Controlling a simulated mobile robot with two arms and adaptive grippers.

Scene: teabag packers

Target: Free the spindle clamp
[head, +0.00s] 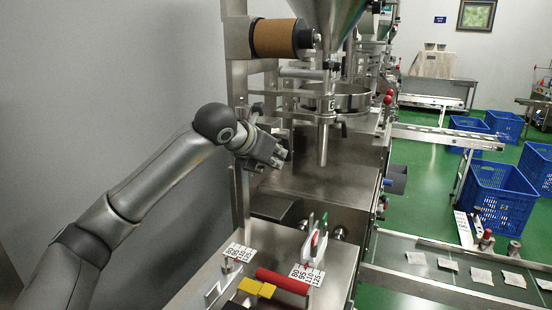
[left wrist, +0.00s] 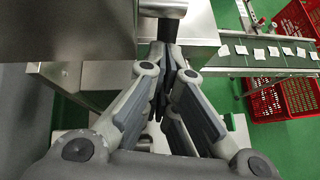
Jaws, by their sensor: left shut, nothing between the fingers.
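A brown roll (head: 274,38) sits on a horizontal spindle at the upper middle of the head view, with a dark round end piece (head: 304,39) at its right end. I cannot tell which part is the spindle clamp. My left gripper (head: 280,157) is below the roll, beside the steel post, apart from the roll. In the left wrist view its fingers (left wrist: 170,55) are closed together with nothing between them. A metal bar end (left wrist: 163,8) shows just beyond the fingertips; I cannot tell whether they touch. My right gripper is in neither view.
A steel funnel (head: 325,22) and its tube (head: 322,140) stand right of the gripper. The steel post (head: 238,100) is close to its left. Below are a red roller (head: 282,281) and scale plates (head: 307,274). A conveyor (head: 450,275) carries several teabags.

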